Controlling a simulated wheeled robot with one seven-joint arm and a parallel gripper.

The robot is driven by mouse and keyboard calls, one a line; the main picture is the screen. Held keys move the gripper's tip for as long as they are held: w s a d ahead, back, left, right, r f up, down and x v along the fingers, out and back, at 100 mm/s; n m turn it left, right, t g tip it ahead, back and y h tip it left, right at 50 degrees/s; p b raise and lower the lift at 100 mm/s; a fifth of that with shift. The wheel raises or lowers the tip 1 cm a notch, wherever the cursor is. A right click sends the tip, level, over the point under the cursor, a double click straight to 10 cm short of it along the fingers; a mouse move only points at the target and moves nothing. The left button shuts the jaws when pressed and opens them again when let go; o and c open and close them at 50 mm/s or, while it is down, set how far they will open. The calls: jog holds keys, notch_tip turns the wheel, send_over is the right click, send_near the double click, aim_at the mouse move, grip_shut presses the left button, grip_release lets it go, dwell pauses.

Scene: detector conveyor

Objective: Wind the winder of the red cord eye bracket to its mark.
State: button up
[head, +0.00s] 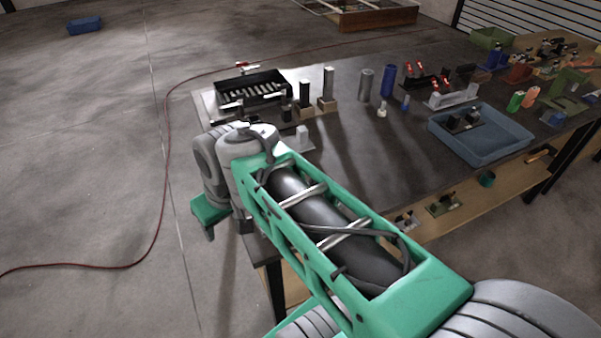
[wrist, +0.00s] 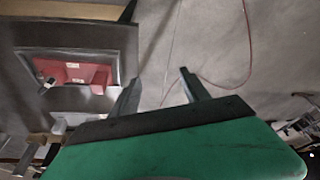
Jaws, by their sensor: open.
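In the wrist view a red bracket (wrist: 88,74) sits on a grey plate at the left. A small pale part with a dark end (wrist: 46,86) sticks out beside its lower left; I cannot tell whether it is the winder. No mark or cord eye can be made out. My gripper (wrist: 160,75) is open and empty, to the right of the bracket and apart from it, with floor showing between its fingers. In the head view a small red piece (head: 247,65) shows behind the black roller tray; I cannot tell whether it is the same bracket. My gripper's fingers are not clear there.
The dark table (head: 330,160) carries a black roller tray (head: 283,79), upright cylinders (head: 366,84) and a blue tray (head: 470,155). Many small parts crowd its right end. A thin red cord (head: 167,150) runs over the floor. The floor left of the table is largely clear.

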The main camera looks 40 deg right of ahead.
jog(key=shift+o, duration=1.4)
jog(key=w+d+n+b, duration=0.1)
jog(key=w+d+b, duration=0.1)
jog(key=w+d, duration=0.3)
jog(key=d, duration=0.3)
jog(key=shift+d+y+b, duration=0.35)
jog(key=shift+d+y, duration=0.05)
jog(key=shift+n, duration=0.5)
jog(key=d+b, duration=0.1)
jog(key=d, duration=0.5)
jog(key=shift+w+d, duration=0.1)
jog(key=shift+d, duration=0.2)
jog(key=s+d+n+b, duration=0.2)
jog(key=s+d, duration=0.4)
jog(key=d, duration=0.7)
jog(key=shift+t, duration=0.4)
jog(key=b+x, duration=0.1)
jog(key=x, duration=0.4)
jog(key=b+x, duration=0.1)
jog(key=x, duration=0.1)
jog(key=shift+w+a+f+b, duration=0.1)
jog(key=shift+a+f+b, duration=0.1)
jog(key=shift+a+b, duration=0.15)
jog(key=shift+w+a+f, duration=0.1)
jog(key=shift+w+f, duration=0.05)
jog(key=shift+f, duration=0.15)
jog(key=c, duration=1.4)
